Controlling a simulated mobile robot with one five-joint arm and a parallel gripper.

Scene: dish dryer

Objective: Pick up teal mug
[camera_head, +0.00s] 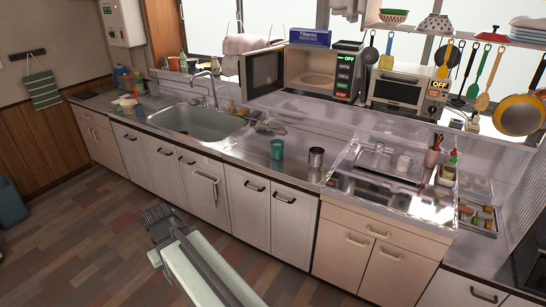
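The teal mug (277,149) stands upright on the steel counter (240,150), right of the sink. A dark metallic cup (316,157) stands to its right, apart from it. My arm reaches up from the bottom of the picture. Its end, with my gripper (157,218), is over the floor in front of the white cabinets, well short of the counter and apart from the mug. The gripper's fingers are small and dark here, and whether they are open or shut does not show.
The sink (198,121) with its faucet lies left of the mug. A clear-covered dish dryer (385,185) stands to the right. A microwave (318,72) with its door open and a toaster oven (400,92) sit behind.

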